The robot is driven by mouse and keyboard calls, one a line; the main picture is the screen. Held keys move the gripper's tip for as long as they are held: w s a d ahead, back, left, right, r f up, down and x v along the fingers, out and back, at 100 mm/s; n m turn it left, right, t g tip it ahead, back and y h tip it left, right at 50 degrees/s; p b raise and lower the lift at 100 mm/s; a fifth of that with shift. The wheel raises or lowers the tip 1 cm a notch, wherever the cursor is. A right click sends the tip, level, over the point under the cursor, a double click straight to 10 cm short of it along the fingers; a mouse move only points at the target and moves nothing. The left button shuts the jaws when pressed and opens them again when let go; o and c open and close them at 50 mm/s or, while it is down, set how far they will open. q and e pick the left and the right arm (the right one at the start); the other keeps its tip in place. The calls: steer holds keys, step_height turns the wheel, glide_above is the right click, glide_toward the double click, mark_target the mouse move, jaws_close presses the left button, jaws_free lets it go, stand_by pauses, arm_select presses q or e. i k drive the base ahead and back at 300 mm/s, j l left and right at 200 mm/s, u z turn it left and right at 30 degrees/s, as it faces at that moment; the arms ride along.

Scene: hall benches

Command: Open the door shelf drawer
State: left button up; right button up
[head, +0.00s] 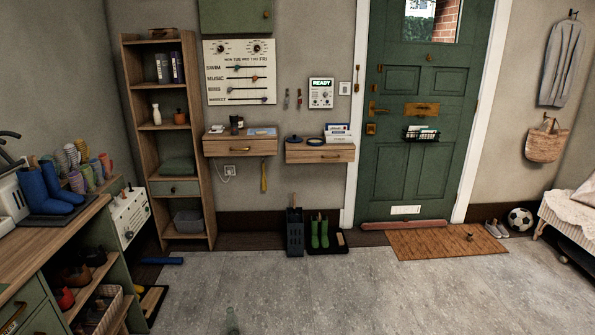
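Two wooden floating shelves with drawers hang on the back wall. The right one, the door shelf (290,147), is beside the green door (398,165). Its drawer (325,156) looks closed, with a small brass handle (331,156) on the front. The left shelf's drawer (220,149) also looks closed and has a similar handle (240,149). I cannot see either of my grippers in the head view.
Green boots (320,231) and a dark stand (295,230) are on the floor below the door shelf. A bench with shelves (60,240) fills the left side. A doormat (445,242) lies before the door. The grey floor (300,290) ahead is mostly clear; a small greenish object (232,322) shows at the bottom.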

mark_target(343, 155)
steer(key=i+z, duration=0.25)
steer(key=i, duration=0.3)
steer(key=i+z, duration=0.25)
steer(key=i, duration=0.3)
steer(key=i+j+z, duration=0.3)
steer(key=i, duration=0.25)
steer(key=l, duration=0.1)
